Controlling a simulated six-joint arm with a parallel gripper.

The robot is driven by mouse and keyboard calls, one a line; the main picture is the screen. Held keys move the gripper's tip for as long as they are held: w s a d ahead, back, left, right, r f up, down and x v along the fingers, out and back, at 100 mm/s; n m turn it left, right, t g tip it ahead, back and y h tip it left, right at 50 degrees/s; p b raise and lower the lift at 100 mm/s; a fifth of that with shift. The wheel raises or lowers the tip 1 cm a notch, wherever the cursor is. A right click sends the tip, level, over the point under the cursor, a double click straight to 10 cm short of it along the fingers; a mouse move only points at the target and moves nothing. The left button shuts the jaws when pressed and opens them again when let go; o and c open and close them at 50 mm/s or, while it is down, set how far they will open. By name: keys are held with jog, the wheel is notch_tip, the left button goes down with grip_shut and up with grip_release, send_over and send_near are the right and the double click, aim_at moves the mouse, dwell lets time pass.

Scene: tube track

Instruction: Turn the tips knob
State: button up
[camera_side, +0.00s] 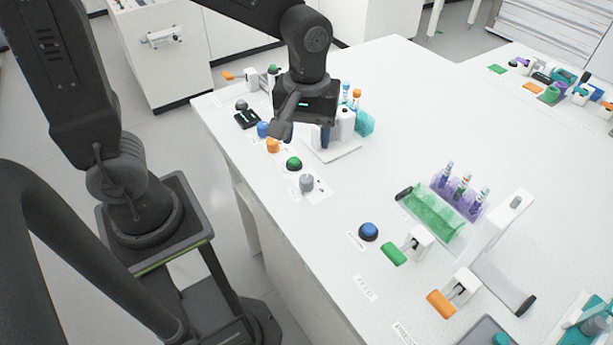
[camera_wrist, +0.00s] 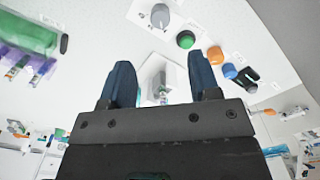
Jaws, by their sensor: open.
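A grey knob (camera_side: 307,183) stands on a white labelled plate near the table's front edge; it also shows at the top of the wrist view (camera_wrist: 160,16). The labels are too small to read, so I cannot confirm which control is the tips knob. My gripper (camera_side: 325,138) is over the far left part of the table, beyond the grey knob and beside a white device (camera_side: 345,122). In the wrist view my gripper (camera_wrist: 160,68) is open, its two dark blue fingers apart. The white device (camera_wrist: 157,72) shows between and beyond them, with nothing held.
A green button (camera_side: 294,163), orange knob (camera_side: 272,145) and blue knob (camera_side: 263,129) line the edge near the grey knob. A blue button (camera_side: 369,231), green-handled lever (camera_side: 394,254) and tube racks (camera_side: 432,214) stand toward the right. The middle back of the table is clear.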

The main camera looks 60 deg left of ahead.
aim_at(306, 178)
notch_tip(306, 178, down, 12)
jog(key=shift+r, duration=0.2)
jog(key=c, duration=0.9)
